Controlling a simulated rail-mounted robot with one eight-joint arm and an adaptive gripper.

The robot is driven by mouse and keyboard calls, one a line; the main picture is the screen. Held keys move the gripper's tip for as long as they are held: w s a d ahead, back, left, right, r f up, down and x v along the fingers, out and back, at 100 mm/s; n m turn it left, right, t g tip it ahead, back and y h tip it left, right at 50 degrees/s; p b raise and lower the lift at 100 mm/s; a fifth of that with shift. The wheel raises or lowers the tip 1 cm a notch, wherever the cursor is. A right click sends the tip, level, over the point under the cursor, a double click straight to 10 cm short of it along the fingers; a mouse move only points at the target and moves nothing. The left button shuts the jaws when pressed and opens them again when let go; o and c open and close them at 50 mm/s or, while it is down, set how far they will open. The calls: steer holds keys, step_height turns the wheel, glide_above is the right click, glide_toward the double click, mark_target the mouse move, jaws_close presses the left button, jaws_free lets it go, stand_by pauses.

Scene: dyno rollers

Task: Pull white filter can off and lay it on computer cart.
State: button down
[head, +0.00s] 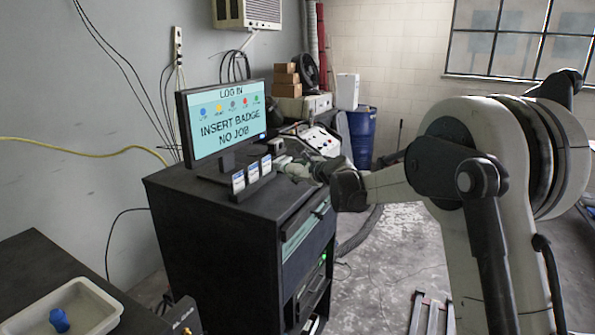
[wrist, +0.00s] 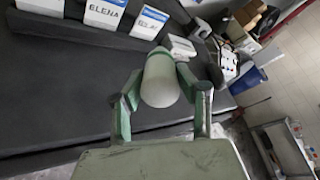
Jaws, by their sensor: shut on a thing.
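The white filter can (wrist: 160,84) is a white cylinder with a green band at its far end. My gripper (wrist: 158,78) has green fingers on both sides of it and is shut on it in the wrist view. The computer cart is black; its side (head: 215,245) and its dark top (wrist: 60,95) show. In the head view my gripper (head: 296,167) is over the cart top's right part, beside the badge rack, and the can is hard to make out there. I cannot tell whether the can touches the top.
A monitor (head: 228,118) reading "INSERT BADGE NO JOB" stands on the cart. A rack of name badges (head: 253,178) sits in front of it; badges also show in the wrist view (wrist: 104,14). A white tray with a blue item (head: 60,320) lies front left. A blue barrel (head: 361,135) stands behind.

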steer(key=shift+w+a+f, duration=0.15)
steer(key=shift+w+f, duration=0.15)
steer(key=shift+w, duration=0.35)
steer(key=shift+w+a+f, duration=0.1)
steer(key=shift+w+f, duration=0.2)
steer(key=shift+w, duration=0.35)
steer(key=shift+f+b, duration=0.75)
steer(key=shift+f, duration=0.2)
steer(key=c, duration=1.1)
jaws_free()
steer(key=shift+c, duration=0.2)
steer(key=shift+s+d, duration=0.1)
steer(key=shift+s, duration=0.05)
steer(key=v, duration=1.1)
steer(key=shift+s+d+r, duration=0.2)
steer(key=shift+s, duration=0.15)
